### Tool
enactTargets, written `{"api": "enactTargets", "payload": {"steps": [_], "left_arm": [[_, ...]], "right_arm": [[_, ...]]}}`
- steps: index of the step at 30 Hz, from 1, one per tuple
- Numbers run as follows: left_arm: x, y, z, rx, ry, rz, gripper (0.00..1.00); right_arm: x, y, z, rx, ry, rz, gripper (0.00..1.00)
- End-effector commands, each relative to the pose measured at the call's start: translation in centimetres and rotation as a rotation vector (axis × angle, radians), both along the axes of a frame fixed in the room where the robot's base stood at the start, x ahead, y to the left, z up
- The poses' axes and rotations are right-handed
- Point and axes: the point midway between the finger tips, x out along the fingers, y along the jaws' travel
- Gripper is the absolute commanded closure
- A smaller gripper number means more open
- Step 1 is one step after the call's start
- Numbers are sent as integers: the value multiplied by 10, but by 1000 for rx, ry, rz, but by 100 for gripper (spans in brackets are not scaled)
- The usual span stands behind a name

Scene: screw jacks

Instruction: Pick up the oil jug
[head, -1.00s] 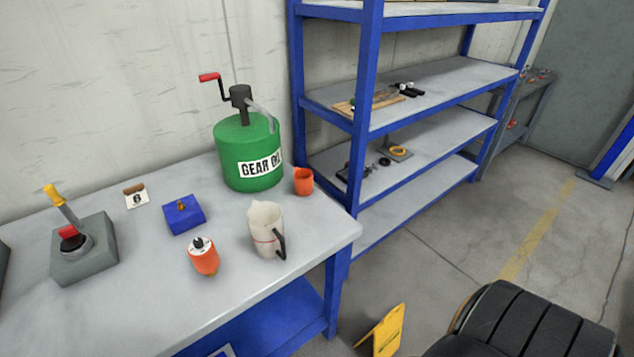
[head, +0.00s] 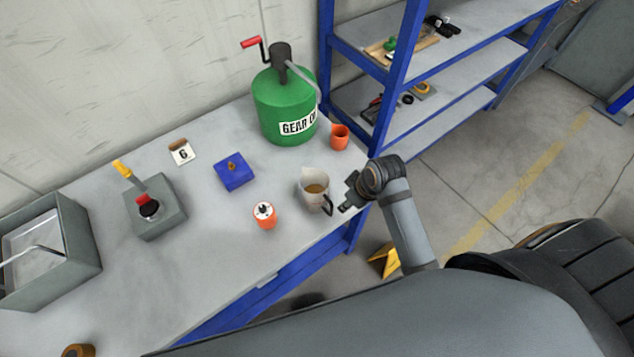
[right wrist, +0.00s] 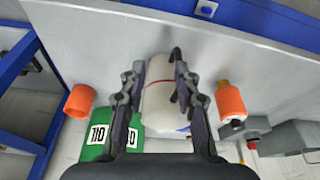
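The oil jug (head: 312,197), a whitish see-through jug with a black handle and brownish liquid inside, stands upright near the table's right edge. My right gripper (head: 347,197) is just right of it, beside the handle. In the right wrist view my right gripper (right wrist: 160,76) is open, its fingers appearing on either side of the jug (right wrist: 160,108). The handle shows near the right fingertip. The jug stands on the table, and I cannot tell whether a finger touches it. My left gripper is not in view.
An orange bottle (head: 264,215) stands left of the jug, and an orange cup (head: 339,137) behind it. A green gear oil drum (head: 283,108) stands at the back. A blue box (head: 234,172) and a grey lever block (head: 155,208) are farther left. Blue shelves (head: 398,90) stand behind.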

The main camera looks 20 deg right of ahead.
Motion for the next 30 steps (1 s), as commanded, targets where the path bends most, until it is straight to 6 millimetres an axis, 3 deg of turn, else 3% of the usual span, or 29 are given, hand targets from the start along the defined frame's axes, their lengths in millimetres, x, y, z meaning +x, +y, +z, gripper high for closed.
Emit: {"api": "enactTargets", "payload": {"steps": [1, 3, 6, 9, 14, 21, 27, 30], "left_arm": [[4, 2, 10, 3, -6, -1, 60], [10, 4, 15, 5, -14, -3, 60], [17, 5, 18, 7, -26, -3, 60], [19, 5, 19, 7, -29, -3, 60], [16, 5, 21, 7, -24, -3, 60], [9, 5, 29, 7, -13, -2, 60], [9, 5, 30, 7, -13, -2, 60], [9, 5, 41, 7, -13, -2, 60]], "right_arm": [[11, 12, 29, 21, -18, 105, 68], [20, 27, 55, 43, -36, 251, 68], [28, 41, 78, 63, -61, 408, 68], [30, 48, 88, 72, -74, 484, 68], [31, 51, 81, 77, -70, 493, 68], [39, 63, 45, 75, -71, 490, 68], [41, 65, 37, 72, -73, 490, 68], [43, 70, 28, 75, -67, 490, 68]]}}
